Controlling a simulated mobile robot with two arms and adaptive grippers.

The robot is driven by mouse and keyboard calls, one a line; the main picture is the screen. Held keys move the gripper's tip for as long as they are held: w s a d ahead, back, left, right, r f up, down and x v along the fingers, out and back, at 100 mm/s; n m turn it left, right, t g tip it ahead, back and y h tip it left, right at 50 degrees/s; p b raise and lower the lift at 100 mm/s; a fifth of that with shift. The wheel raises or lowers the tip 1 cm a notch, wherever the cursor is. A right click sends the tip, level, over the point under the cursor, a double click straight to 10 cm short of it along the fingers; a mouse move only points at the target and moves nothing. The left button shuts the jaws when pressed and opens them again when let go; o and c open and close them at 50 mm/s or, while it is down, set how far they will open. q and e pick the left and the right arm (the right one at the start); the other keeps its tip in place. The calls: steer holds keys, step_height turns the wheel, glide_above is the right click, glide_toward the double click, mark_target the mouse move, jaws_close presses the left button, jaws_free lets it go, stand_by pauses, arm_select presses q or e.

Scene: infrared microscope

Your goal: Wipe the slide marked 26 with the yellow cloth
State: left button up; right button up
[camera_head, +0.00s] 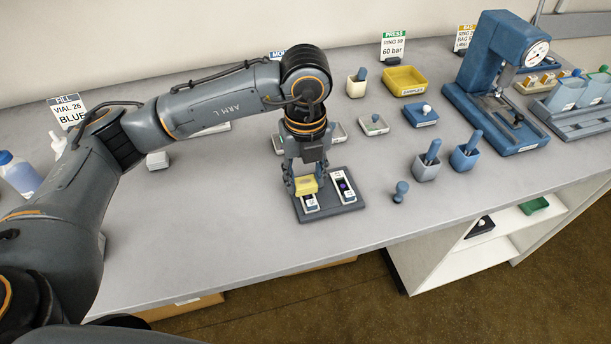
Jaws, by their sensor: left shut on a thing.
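My left gripper (306,181) points down over a dark slide holder (332,210) near the front of the bench. It is shut on the folded yellow cloth (306,185). The cloth is over the upper part of the left slide (311,203) and hides that part; I cannot tell if they touch. A second slide (344,186) with a dark blue spot lies uncovered in the right slot. The labels on both slides are too small to read, so I cannot tell which one is marked 26. My right gripper is not in view.
A blue press (497,85) stands at the right. A grey pot (427,167), a blue pot (465,158) and a small blue-grey tool (400,191) stand right of the holder. A yellow tray (405,82) is behind.

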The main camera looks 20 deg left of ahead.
arm_select(q)
steer(key=shift+w+a, duration=0.25)
steer(key=shift+w, duration=0.1)
steer(key=shift+s+d, duration=0.6)
steer(key=shift+s, duration=0.35)
steer(key=shift+w, duration=0.15)
steer(key=shift+w+a+b, duration=0.55)
steer(key=shift+w+a, duration=0.1)
steer(key=shift+w, duration=0.15)
steer(key=shift+s+d+f, duration=0.1)
steer(key=shift+s+d, duration=0.6)
steer(key=shift+s, duration=0.25)
